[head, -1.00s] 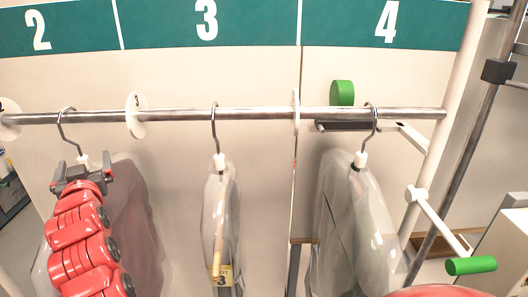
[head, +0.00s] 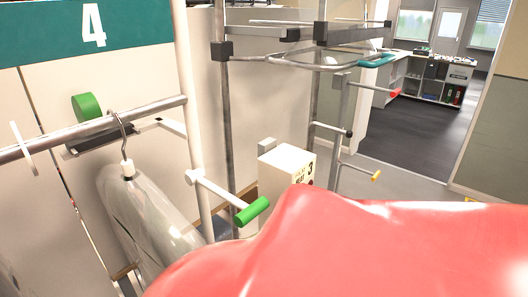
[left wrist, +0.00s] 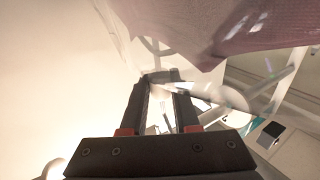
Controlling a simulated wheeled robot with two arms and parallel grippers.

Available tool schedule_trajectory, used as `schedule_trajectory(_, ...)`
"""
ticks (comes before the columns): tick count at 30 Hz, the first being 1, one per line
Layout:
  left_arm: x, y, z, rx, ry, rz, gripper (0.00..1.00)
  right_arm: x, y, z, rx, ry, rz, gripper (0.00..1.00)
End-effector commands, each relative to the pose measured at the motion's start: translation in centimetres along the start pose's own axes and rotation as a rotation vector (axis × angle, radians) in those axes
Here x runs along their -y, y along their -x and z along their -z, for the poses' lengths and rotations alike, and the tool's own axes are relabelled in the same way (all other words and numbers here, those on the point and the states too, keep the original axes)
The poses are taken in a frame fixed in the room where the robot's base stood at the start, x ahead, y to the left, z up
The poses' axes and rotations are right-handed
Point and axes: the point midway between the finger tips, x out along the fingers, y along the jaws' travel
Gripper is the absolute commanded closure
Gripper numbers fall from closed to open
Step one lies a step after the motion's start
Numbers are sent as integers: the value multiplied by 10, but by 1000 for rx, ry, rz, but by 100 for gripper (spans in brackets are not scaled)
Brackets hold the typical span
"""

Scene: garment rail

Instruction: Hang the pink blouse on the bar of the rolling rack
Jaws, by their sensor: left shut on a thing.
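The pink blouse (left wrist: 225,22) shows in the left wrist view as pink cloth under a clear cover, above and right of the fingers. My left gripper (left wrist: 166,84) is shut at a pale part by the blouse, seemingly its hanger; the exact grip is blurred. A metal frame with black joints (head: 229,125), seemingly the rolling rack, stands beyond the rail's end in the head view. Its upper bars are partly overlapped by other bars. My right gripper is not in view.
A fixed rail (head: 100,128) at left carries a grey garment (head: 150,215) in a clear cover under sign 4. A white post with a green-ended peg (head: 252,211) stands at its end. A white box (head: 286,163) marked 3 is behind. Open floor (head: 425,130) lies at right.

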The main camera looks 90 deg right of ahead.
Motion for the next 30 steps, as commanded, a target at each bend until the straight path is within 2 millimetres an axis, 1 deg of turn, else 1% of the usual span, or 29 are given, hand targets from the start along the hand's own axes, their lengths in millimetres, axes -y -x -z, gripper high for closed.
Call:
schedule_trajectory(11,0,0,3,-2,0,0,100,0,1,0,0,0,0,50)
schedule_trajectory(21,0,0,22,-5,0,1,100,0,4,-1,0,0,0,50)
schedule_trajectory(30,0,0,33,-1,1,0,100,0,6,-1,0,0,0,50)
